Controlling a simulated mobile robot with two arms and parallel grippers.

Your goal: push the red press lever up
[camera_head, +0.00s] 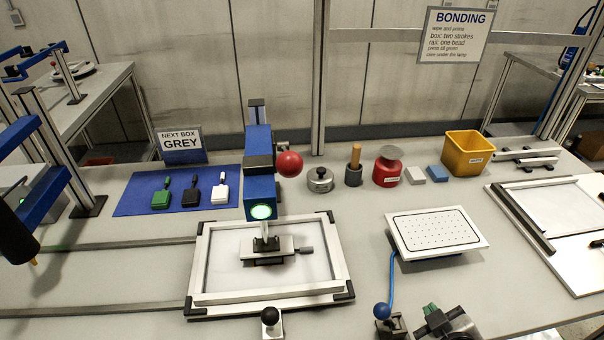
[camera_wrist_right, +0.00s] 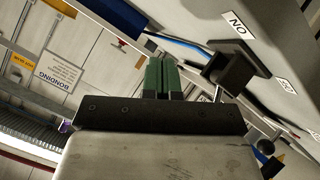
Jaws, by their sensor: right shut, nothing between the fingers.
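The red press lever's round knob (camera_head: 289,163) sits at the right side of the blue press head (camera_head: 259,165), in the head view. The lever arm behind the knob is mostly hidden. A green light glows on the front of the press. My right gripper (camera_head: 429,308) is low at the bottom edge, well to the right of the lever and nearer to me, not touching it. Its green fingers (camera_wrist_right: 160,76) are together and empty in the right wrist view. My left gripper is not in view.
A white frame (camera_head: 345,262) lies under the press. A perforated plate (camera_head: 440,250) with a blue hose stands right. A blue-knobbed valve (camera_head: 381,310) is beside my right gripper. A red container (camera_head: 387,173) and yellow bin (camera_head: 468,153) stand behind. A black-knobbed handle (camera_head: 270,316) is in front.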

